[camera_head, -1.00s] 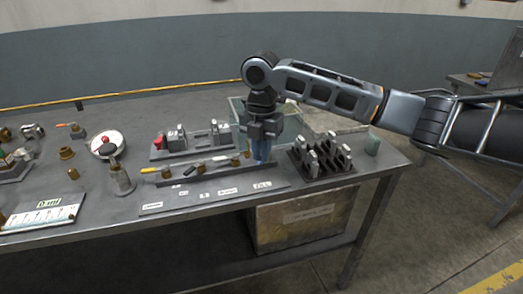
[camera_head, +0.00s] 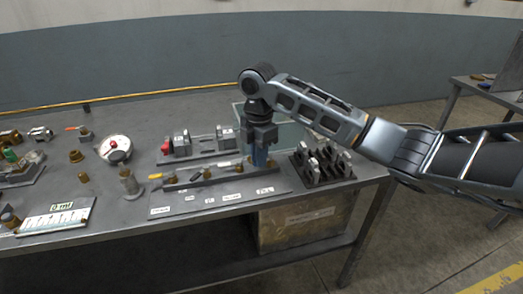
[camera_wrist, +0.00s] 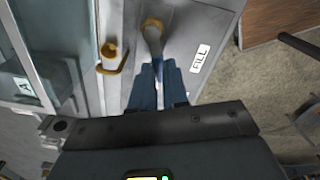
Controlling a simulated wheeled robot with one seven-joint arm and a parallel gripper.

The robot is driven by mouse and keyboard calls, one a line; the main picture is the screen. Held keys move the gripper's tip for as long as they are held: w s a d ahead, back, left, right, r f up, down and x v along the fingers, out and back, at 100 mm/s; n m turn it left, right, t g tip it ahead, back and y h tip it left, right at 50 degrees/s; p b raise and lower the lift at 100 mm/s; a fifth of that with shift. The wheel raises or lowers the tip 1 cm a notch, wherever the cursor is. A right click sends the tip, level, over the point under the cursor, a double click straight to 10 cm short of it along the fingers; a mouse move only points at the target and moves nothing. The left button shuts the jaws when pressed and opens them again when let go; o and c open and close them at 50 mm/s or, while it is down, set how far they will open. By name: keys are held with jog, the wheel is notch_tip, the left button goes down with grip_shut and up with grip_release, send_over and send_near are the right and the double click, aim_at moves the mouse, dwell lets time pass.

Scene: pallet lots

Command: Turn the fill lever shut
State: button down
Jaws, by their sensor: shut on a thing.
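My gripper (camera_wrist: 157,68) has blue fingers, shut on the free end of the lever. In the head view my gripper (camera_head: 260,160) points down at the right end of the valve row, and its fingers hide the lever there.
A rack of metal parts (camera_head: 322,166) stands close right of my gripper. A glass-walled tank (camera_head: 290,133) is behind it. A yellow-handled valve (camera_head: 156,176) is at the row's left end. A carton (camera_head: 300,222) is below the table.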

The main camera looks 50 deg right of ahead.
jog(key=shift+w+d+r+m+p, duration=0.1)
jog(key=shift+w+m+p, duration=0.15)
jog(key=shift+m+p, duration=0.4)
jog(key=shift+w+d+f+m+p, duration=0.1)
jog(key=shift+w+d+m+p, duration=0.2)
jog(key=shift+m, duration=0.5)
jog(key=shift+w+a+r+m+p, duration=0.1)
jog(key=shift+w+m+p, duration=0.05)
jog(key=shift+m+p, duration=0.5)
jog(key=shift+d, duration=0.1)
jog(key=c, duration=1.1)
grip_release()
